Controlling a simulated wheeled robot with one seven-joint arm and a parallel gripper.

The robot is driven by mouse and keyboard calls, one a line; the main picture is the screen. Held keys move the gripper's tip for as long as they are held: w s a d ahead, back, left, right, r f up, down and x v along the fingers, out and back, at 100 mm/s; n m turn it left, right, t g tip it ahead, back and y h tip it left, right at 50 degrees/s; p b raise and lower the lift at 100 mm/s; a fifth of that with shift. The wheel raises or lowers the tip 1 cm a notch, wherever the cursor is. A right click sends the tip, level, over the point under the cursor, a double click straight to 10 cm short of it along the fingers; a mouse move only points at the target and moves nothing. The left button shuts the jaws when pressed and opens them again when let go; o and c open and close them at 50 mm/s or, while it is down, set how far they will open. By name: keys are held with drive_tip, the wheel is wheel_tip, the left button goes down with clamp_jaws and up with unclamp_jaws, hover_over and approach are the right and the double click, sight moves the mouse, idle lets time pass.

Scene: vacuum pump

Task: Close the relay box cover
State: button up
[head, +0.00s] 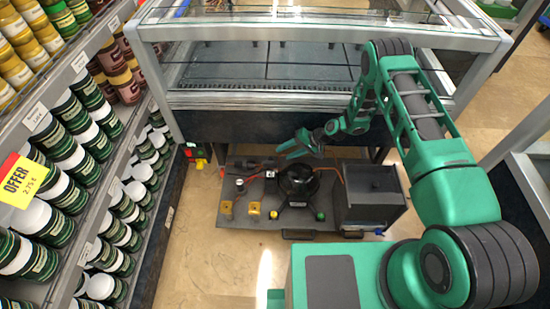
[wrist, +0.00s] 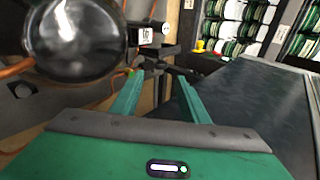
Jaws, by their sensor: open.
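The relay box, a dark grey box (head: 370,217), stands at the right end of the pump's base plate in the head view. A flat dark grey panel (head: 372,184) shows at its top and back; I cannot tell how far the cover is raised. My gripper (head: 287,148) is open and empty, left of and behind the box, above the far side of the plate, with its fingers pointing left. In the wrist view its two green fingers (wrist: 158,82) are spread with nothing between them. I cannot make out the box in the wrist view.
The round black pump (head: 299,181) sits left of the box and shows close by in the wrist view (wrist: 76,38). Orange hoses (head: 334,171) run near it. A glass display case (head: 270,68) stands behind. Shelves of jars (head: 75,170) line the left. The floor in front-left is clear.

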sight(271, 162)
drive_tip(key=x, duration=0.7)
drive_tip(key=shift+a+f, duration=0.25)
drive_tip(key=shift+a, duration=0.1)
clamp_jaws()
